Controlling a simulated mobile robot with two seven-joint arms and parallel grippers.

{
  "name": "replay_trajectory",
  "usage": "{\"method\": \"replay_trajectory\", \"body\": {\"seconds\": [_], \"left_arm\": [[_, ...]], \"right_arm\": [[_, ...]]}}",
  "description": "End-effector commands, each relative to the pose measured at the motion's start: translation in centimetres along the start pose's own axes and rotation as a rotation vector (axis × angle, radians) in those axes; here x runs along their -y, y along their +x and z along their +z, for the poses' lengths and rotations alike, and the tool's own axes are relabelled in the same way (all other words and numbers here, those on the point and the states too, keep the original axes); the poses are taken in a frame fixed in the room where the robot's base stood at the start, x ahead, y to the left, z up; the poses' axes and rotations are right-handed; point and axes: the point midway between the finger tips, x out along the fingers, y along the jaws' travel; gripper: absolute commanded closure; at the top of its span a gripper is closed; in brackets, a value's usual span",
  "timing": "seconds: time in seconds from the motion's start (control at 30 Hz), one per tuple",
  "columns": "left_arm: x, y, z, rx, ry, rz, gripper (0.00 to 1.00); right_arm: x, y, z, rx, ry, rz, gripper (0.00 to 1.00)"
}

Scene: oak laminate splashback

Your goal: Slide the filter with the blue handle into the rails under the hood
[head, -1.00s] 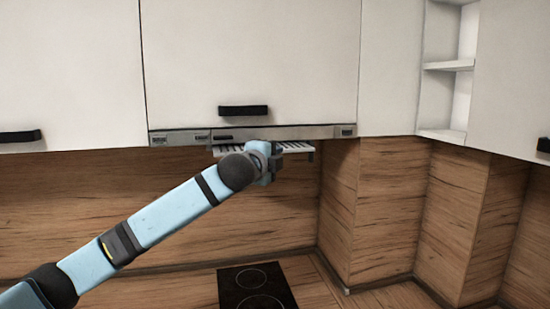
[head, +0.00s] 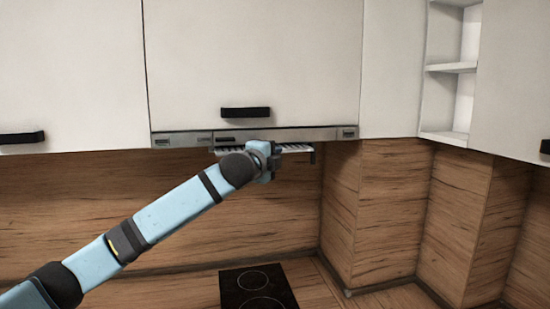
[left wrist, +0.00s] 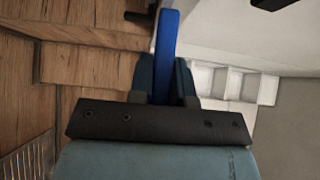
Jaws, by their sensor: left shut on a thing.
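The hood (head: 290,135) is a thin grey strip under the white wall cabinet. The pale slatted filter (head: 297,149) is level just beneath its front edge, with only a narrow strip showing. My left gripper (head: 271,160) is below the hood front, shut on the filter's blue handle (left wrist: 167,40). In the left wrist view the handle stands between the two dark fingers (left wrist: 162,82). The rails are hidden under the hood, so I cannot tell how the filter sits in them. My right gripper is not in view.
A black hob (head: 258,287) lies on the counter below. White cabinets (head: 250,60) with black handles are above, and an open corner shelf (head: 448,100) is at right. The oak splashback (head: 120,210) is behind my arm. Space under the hood is otherwise clear.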

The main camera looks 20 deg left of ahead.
Motion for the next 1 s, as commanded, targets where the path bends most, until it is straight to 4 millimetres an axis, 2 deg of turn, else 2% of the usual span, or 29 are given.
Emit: {"method": "replay_trajectory", "body": {"seconds": [0.6,0.93,0.97,1.0], "left_arm": [[-0.1,2.2,2.0,0.0,0.0,-0.001,1.0],[-0.1,2.4,2.1,-0.001,0.001,-0.002,1.0],[-0.1,2.4,2.1,-0.001,0.001,-0.002,0.8],[-0.1,2.4,2.1,0.0,0.001,-0.002,0.71]], "right_arm": [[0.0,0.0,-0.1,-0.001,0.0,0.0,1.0],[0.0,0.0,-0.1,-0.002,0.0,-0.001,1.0],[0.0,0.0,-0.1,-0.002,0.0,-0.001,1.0],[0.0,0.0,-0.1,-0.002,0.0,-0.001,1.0]]}}
